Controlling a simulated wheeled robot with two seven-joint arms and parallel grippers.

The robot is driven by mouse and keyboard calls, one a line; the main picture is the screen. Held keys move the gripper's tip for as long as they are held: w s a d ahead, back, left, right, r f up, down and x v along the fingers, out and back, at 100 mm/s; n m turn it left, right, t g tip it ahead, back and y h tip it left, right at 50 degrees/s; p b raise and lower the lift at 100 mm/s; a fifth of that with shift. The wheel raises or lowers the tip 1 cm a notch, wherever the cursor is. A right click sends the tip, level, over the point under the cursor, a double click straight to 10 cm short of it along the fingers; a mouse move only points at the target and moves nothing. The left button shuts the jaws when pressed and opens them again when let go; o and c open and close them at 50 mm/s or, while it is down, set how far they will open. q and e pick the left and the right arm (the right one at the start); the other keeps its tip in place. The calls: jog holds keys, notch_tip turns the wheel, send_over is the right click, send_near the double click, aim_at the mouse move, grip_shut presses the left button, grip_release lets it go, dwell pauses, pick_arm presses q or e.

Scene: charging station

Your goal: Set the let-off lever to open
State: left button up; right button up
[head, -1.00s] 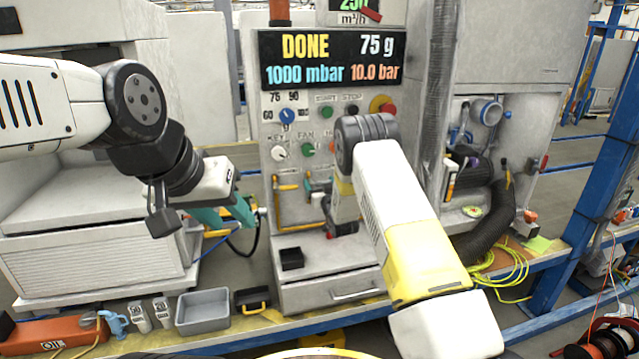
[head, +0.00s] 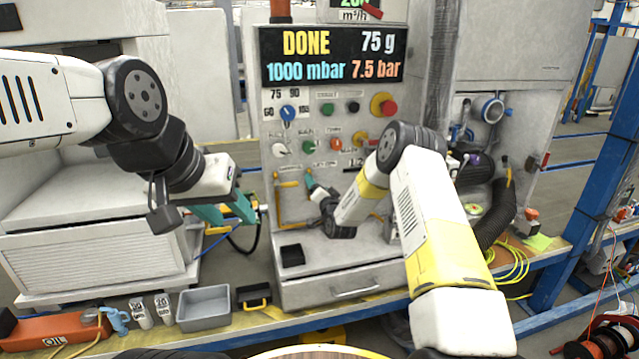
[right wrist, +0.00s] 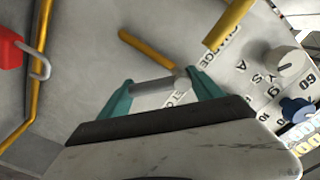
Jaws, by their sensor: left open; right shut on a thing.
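The let-off lever (right wrist: 152,86) is a short grey bar on the pale panel, seen between the teal fingers of my right gripper (right wrist: 165,88) in the right wrist view. The gripper is shut on it. A round pivot is at its right end, beside a yellow pipe (right wrist: 150,50). In the head view my right gripper (head: 312,184) is at the panel below the knobs, and its wrist hides much of the lever. My left gripper (head: 247,207) is open and empty, left of the panel near a black hose. The display (head: 331,56) reads DONE, 75 g, 1000 mbar and 7.5 bar.
A selector dial (head: 288,113), several knobs and a red stop button (head: 389,108) are above my right gripper. A small black tray (head: 291,255) sits on the ledge below.

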jog(key=m, duration=0.3)
jog(key=a+f+m, duration=0.1)
jog(key=m, duration=0.1)
jog(key=shift+s+m, duration=0.15)
jog(key=shift+m, duration=0.15)
jog(key=shift+s+a+m, duration=0.1)
jog(key=shift+a+m, duration=0.15)
jog(key=shift+m, duration=0.65)
jog(key=shift+a+m, duration=0.2)
jog(key=shift+m, duration=0.7)
jog(key=shift+f, duration=0.1)
jog(key=o, duration=2.1)
jog(key=v, duration=0.7)
jog(key=shift+s, duration=0.4)
